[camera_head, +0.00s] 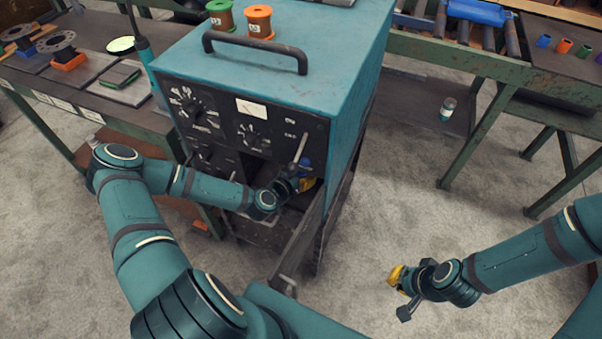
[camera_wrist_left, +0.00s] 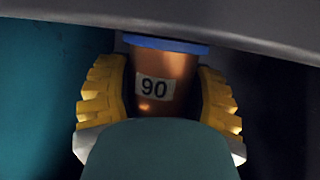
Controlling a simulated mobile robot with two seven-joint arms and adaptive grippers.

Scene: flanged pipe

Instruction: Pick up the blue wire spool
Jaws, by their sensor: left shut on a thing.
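The blue wire spool (camera_wrist_left: 165,74) shows in the left wrist view with a blue flange, a copper-coloured body and a white label reading 90. My left gripper (camera_wrist_left: 158,105) is shut on it, with a yellow ridged finger pad on each side of the body. In the head view the spool's blue part (camera_head: 303,165) shows at the front opening of the teal machine, beside my left gripper (camera_head: 306,183). The spool's lower end is hidden. My right gripper (camera_head: 399,294) is empty, its fingers apart, above bare floor at the lower right.
The teal machine (camera_head: 290,85) has an open front door (camera_head: 298,240) close to my left arm. A green spool (camera_head: 221,17) and an orange spool (camera_head: 259,22) stand on its top. Benches flank it.

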